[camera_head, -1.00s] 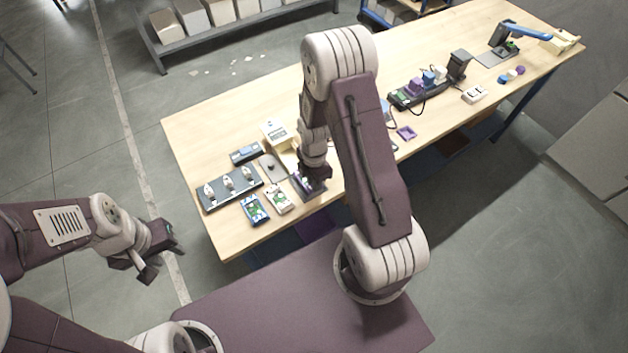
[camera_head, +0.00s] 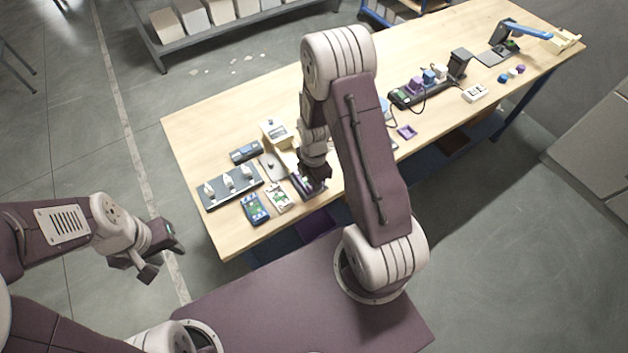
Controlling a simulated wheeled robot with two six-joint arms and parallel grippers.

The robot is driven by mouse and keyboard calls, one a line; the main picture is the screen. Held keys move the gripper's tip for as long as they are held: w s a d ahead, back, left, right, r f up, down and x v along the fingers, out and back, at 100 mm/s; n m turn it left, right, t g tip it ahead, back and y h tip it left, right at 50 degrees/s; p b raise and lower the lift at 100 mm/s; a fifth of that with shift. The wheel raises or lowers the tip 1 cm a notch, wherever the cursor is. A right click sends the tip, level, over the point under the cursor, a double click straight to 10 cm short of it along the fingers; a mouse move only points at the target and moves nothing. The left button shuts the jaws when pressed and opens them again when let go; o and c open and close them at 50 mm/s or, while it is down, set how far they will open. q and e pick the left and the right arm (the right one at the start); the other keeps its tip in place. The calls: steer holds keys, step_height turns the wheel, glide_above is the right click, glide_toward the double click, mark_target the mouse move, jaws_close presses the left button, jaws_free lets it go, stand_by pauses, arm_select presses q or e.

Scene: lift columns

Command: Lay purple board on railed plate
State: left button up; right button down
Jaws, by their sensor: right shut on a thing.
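The purple board (camera_head: 310,190), with some green and white on its face, is at the near edge of the wooden table, right of two similar boards. My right gripper (camera_head: 314,175) is over it and shut on it, hiding part of it. I cannot tell whether it touches the tabletop. The railed plate cannot be told for sure; a dark plate (camera_head: 226,200) with three pale upright fittings lies at the table's near left. My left gripper (camera_head: 163,256) is open and empty, its fingers apart, off the table to the left.
A blue board (camera_head: 254,208) and a white board (camera_head: 279,199) lie between the dark plate and the purple board. A dark device (camera_head: 246,152) lies behind. A purple frame (camera_head: 407,132) and a long dark strip (camera_head: 425,91) with coloured blocks are further right. The table's left back is clear.

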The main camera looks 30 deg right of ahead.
steer(key=shift+d+f, duration=0.1)
steer(key=shift+f, duration=0.15)
steer(key=c, duration=0.8)
jaws_free()
steer(key=shift+c, duration=0.2)
step_height(320, 180, up, 6)
steer(key=p, duration=0.5)
steer(key=shift+r, duration=0.1)
